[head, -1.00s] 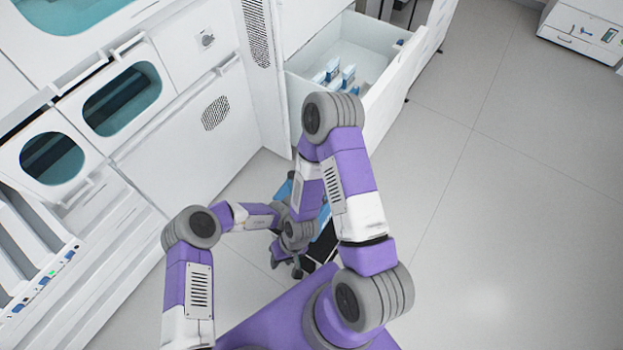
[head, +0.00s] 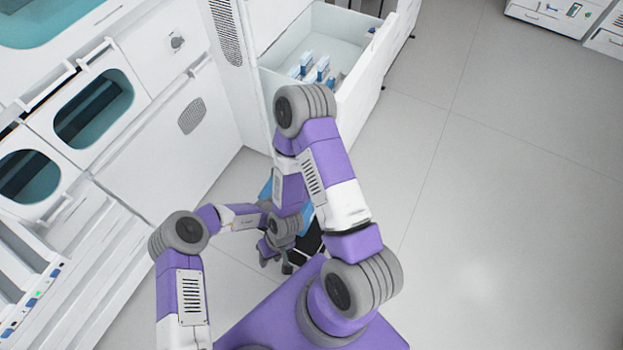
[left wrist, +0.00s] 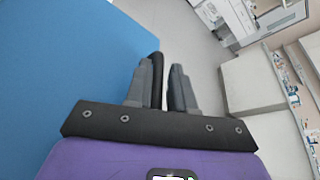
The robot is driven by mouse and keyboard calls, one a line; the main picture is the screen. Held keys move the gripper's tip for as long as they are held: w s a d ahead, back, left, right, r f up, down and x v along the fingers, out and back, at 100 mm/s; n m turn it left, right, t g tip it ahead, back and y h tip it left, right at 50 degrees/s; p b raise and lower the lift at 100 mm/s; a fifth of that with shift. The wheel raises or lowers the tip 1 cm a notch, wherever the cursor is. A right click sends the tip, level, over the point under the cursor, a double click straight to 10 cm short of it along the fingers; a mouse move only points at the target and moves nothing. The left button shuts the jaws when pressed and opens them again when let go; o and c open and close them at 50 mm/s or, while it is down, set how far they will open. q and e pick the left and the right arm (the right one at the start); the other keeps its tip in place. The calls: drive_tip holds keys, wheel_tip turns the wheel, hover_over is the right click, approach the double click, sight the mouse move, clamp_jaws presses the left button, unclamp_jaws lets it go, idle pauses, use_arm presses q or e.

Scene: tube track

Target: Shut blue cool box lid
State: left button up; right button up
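The blue cool box (head: 306,217) shows only in small blue patches behind my right arm in the head view; most of it, with its lid, is hidden. In the left wrist view a broad flat blue surface (left wrist: 70,60), likely part of the box, fills the left side.
An open white drawer (head: 345,105) holding small blue-and-white boxes (head: 315,70) stands beyond my arms. White cabinets with dark oval windows (head: 93,108) line the left. The grey floor (head: 500,200) on the right is clear.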

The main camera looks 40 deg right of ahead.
use_arm(q)
wheel_tip(320, 180, up, 10)
drive_tip(key=shift+s+d+f+p, duration=0.1)
drive_tip(key=shift+d+f+p, duration=0.05)
drive_tip(key=shift+p, duration=0.95)
drive_tip(key=a+p, duration=0.4)
drive_tip(key=a, duration=0.5)
drive_tip(key=shift+r+p, duration=0.3)
drive_tip(key=shift+d, duration=0.1)
